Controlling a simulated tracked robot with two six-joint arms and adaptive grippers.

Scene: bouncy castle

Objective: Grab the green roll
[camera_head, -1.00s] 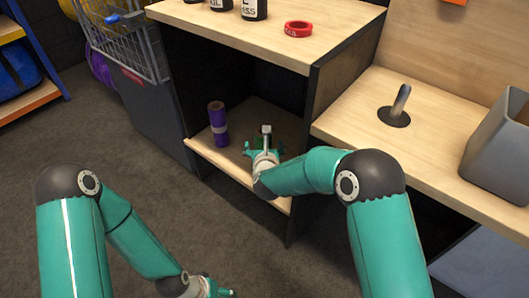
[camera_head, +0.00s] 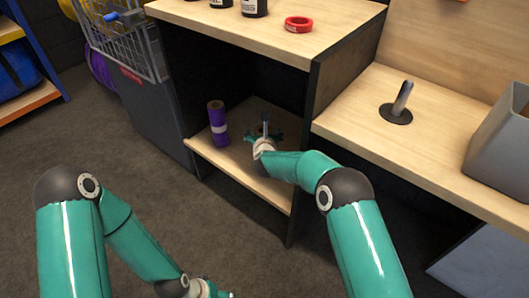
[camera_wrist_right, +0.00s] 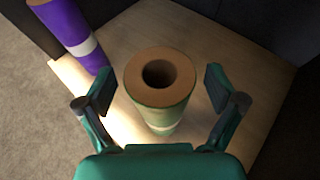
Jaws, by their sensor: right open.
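The green roll (camera_wrist_right: 160,92) stands upright on the cubby shelf in the right wrist view, its brown hollow end facing the camera. My right gripper (camera_wrist_right: 160,90) is open, with one finger on each side of the roll and a gap showing on both sides. In the head view my right gripper (camera_head: 264,134) reaches into the cubby and hides most or all of the green roll. My left gripper (camera_head: 218,293) is low at the bottom edge of the head view, partly cut off, and its fingers cannot be made out.
A purple roll (camera_head: 218,125) stands left of my right gripper on the shelf (camera_head: 240,170). It also shows in the right wrist view (camera_wrist_right: 72,35). The cubby's side panel (camera_head: 312,130) is close on the right. Bottles and a red tape ring (camera_head: 298,24) are on top.

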